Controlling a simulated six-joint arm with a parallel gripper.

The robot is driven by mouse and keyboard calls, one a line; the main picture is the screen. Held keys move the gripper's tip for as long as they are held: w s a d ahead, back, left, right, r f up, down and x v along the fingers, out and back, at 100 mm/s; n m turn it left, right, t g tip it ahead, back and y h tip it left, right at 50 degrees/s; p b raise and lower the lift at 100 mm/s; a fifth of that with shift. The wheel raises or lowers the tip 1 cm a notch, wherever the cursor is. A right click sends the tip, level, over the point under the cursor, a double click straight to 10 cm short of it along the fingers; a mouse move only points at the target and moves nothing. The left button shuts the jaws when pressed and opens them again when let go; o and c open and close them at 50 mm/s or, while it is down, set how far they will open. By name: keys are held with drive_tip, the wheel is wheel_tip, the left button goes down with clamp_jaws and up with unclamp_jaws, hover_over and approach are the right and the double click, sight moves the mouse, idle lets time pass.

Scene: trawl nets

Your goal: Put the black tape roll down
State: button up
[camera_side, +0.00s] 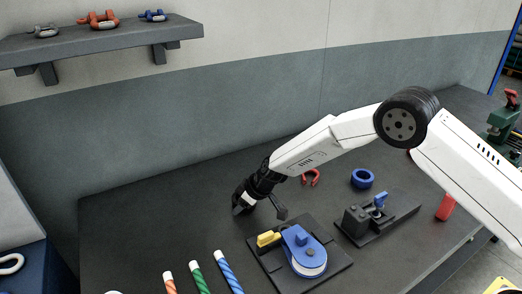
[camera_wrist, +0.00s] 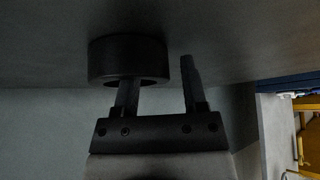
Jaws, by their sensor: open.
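The black tape roll (camera_wrist: 126,53) is in the wrist view, against the dark worktop that fills the top of that picture. My gripper (camera_wrist: 160,75) is open. Its left finger reaches into or just in front of the roll's opening, and its right finger stands apart, to the right of the roll. In the side view my gripper (camera_side: 260,208) is low over the worktop (camera_side: 140,225), left of the tool fixtures. The roll is hard to tell from the dark gripper there. I cannot tell for certain whether the left finger still touches the roll.
A blue-and-yellow device on a black plate (camera_side: 337,263) stands right of my gripper. Striped sticks (camera_side: 199,277) lie at the front. The worktop left of my gripper is clear.

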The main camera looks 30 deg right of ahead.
drive_tip(key=shift+r, duration=0.15)
drive_tip(key=v, duration=1.2)
idle(0.6)
drive_tip(key=s+d+m+h, duration=0.1)
drive_tip(key=s+d+m, duration=0.1)
drive_tip(key=s+d, duration=0.3)
drive_tip(key=s+d+r+m+g+h, duration=0.1)
drive_tip(key=s+d+m, duration=0.2)
drive_tip(key=s, duration=0.9)
drive_tip(key=s+d+m+g+h, duration=0.1)
drive_tip(key=s+d+m+h, duration=0.1)
drive_tip(key=s+d, duration=0.6)
drive_tip(key=shift+s+d+r+m, duration=0.3)
drive_tip(key=shift+s+d+r, duration=0.1)
drive_tip(key=shift+s, duration=0.35)
